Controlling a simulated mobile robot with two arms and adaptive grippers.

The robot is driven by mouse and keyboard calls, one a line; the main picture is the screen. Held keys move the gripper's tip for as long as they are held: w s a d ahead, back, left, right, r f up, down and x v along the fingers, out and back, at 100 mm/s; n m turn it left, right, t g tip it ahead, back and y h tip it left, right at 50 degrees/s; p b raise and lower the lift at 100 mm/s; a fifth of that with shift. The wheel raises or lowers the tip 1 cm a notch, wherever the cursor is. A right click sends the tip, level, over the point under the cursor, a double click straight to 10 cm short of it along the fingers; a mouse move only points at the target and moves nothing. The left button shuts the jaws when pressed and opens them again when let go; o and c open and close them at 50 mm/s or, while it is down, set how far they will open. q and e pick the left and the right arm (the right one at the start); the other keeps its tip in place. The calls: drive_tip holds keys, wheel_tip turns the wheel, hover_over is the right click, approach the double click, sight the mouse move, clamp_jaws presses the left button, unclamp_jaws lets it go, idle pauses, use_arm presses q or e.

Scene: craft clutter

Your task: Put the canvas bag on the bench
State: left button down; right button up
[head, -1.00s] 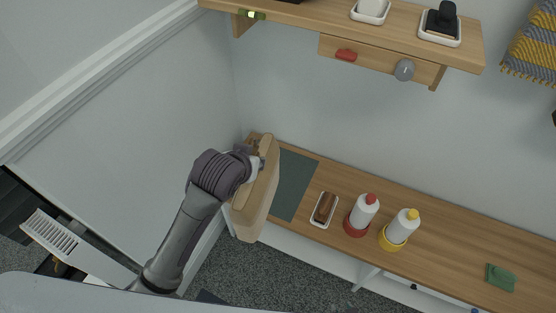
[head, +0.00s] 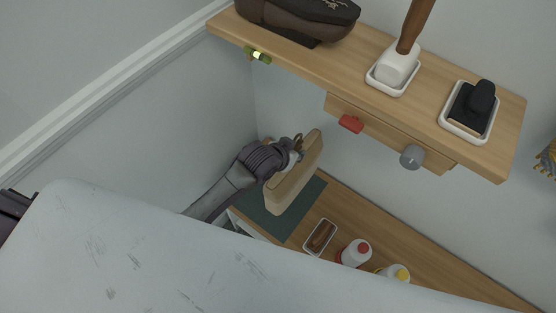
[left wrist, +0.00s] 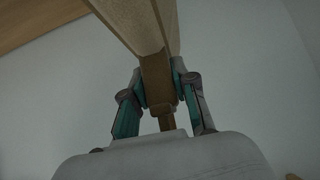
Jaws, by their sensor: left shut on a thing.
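The tan canvas bag (head: 293,178) is held by its brown top part in my left gripper (head: 296,153), over the dark green mat (head: 262,219) at the left end of the wooden bench (head: 345,212). I cannot tell whether its bottom touches the mat. In the left wrist view, my left gripper (left wrist: 159,95) is shut on the brown part of the bag (left wrist: 140,22), with a finger on each side. My right gripper is not in view.
Above hangs a wooden shelf (head: 345,75) with a dark bag, a mallet on a tray and a black tool on a tray. My own pale body covers the lower left.

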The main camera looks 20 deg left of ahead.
use_arm(q)
drive_tip(key=a+f, duration=0.5)
drive_tip(key=f, duration=0.2)
drive_tip(key=shift+w+a+f, duration=0.15)
drive_tip(key=shift+w+a, duration=0.15)
drive_tip(key=shift+w, duration=0.1)
drive_tip(key=shift+f, duration=0.2)
drive_tip(key=c, duration=0.9)
unclamp_jaws()
